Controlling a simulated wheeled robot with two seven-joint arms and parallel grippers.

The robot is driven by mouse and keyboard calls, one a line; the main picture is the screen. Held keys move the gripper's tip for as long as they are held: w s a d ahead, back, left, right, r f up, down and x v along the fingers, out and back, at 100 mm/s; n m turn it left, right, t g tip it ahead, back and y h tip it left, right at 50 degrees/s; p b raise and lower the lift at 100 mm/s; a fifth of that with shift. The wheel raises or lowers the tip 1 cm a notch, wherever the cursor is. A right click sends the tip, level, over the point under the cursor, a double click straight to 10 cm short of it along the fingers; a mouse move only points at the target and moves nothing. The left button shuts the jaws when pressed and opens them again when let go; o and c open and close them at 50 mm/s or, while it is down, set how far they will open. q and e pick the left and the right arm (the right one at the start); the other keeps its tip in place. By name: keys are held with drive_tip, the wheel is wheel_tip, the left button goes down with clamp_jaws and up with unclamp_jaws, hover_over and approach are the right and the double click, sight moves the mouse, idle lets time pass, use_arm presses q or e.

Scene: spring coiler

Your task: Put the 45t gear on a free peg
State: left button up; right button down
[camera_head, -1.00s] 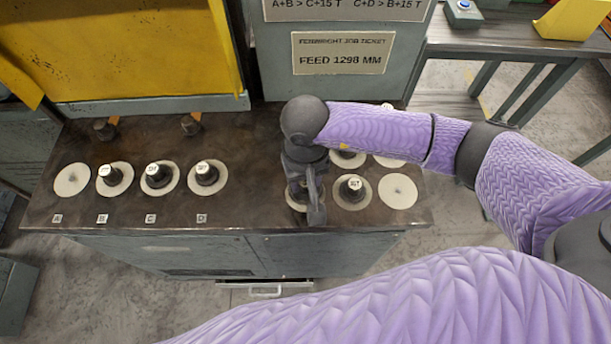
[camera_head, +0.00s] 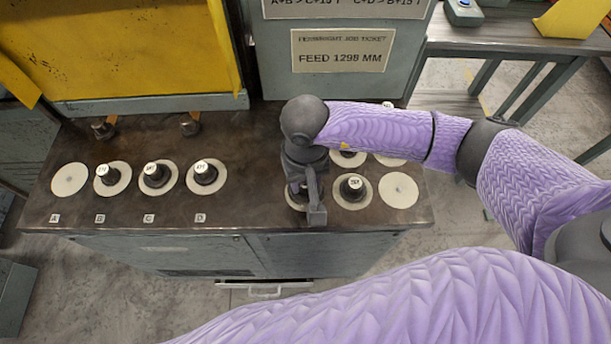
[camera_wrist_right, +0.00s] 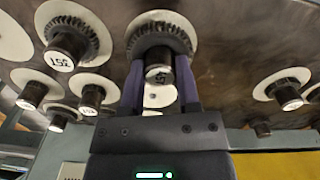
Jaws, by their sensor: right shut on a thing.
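My right gripper (camera_head: 306,203) points down over the front left spot of the right-hand group on the bench. In the right wrist view its two fingers (camera_wrist_right: 160,88) are shut on the hub of a dark toothed gear (camera_wrist_right: 160,40). The label is upside down and small; it appears to read 45. The gear is at its pale round disc, and I cannot tell whether it is lifted. In the head view the gripper mostly hides it. At position A a pale disc (camera_head: 70,180) carries no gear. My left gripper is not in view.
Geared hubs stand at B (camera_head: 112,178), C (camera_head: 156,176) and D (camera_head: 205,174). Right of my gripper is another gear (camera_head: 352,187), then a bare disc (camera_head: 398,190). More hubs stand behind, partly under my arm. The bench (camera_head: 250,205) is clear between the groups.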

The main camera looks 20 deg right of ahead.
drive_tip(key=shift+f+b, duration=0.35)
drive_tip(key=shift+f, duration=0.05)
drive_tip(key=shift+c, duration=1.2)
unclamp_jaws()
wheel_tip(320, 180, up, 10)
drive_tip(key=shift+r+p, duration=0.15)
drive_tip(key=shift+p, duration=1)
wheel_tip(320, 180, up, 13)
drive_tip(key=p, duration=0.6)
drive_tip(key=shift+f, duration=0.2)
